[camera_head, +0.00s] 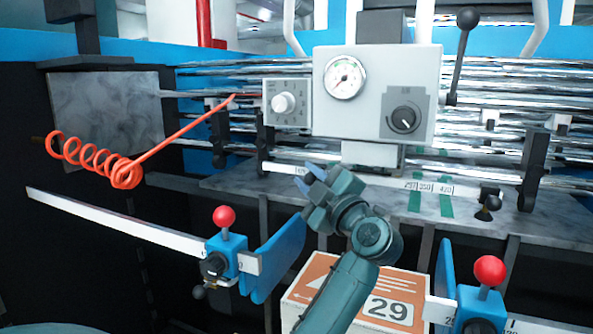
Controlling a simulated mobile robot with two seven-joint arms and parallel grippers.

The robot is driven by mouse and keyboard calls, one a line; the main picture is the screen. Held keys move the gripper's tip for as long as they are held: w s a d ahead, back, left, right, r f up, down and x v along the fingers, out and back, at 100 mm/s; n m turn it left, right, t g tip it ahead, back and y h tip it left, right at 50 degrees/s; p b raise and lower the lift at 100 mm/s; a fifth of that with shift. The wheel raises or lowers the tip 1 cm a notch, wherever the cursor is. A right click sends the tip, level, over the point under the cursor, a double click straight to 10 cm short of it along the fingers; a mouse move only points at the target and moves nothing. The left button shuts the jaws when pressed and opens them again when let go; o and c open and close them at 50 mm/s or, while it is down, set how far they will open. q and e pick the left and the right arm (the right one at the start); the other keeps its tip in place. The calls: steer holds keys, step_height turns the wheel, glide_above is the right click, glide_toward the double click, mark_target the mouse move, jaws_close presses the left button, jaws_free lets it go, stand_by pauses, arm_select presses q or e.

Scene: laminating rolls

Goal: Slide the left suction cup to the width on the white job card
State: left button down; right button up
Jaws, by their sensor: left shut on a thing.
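My left gripper (311,182) is at the left part of the white scale bar (370,179), below the grey control box. Its blue fingers are shut on the left suction cup, which they and the wrist almost fully hide. The right suction cup (488,203), black, hangs near the bar's right end. Marks 297, 350 and 420 show right of my wrist; a mark near my fingertips is only partly readable. A white card (388,308) with "29" is on the orange-and-white box below; my forearm covers the area left of it. My right gripper is not in view.
Two blue side guides with red knobs (224,216) (490,270) stand left and right of the box (420,285). The control box (375,93) with gauge is above my gripper. A coiled orange hose (95,160) hangs at left. Steel rollers run behind.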

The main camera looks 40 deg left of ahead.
arm_select(q)
steer(key=c, duration=1.2)
jaws_free()
steer(key=shift+c, duration=0.2)
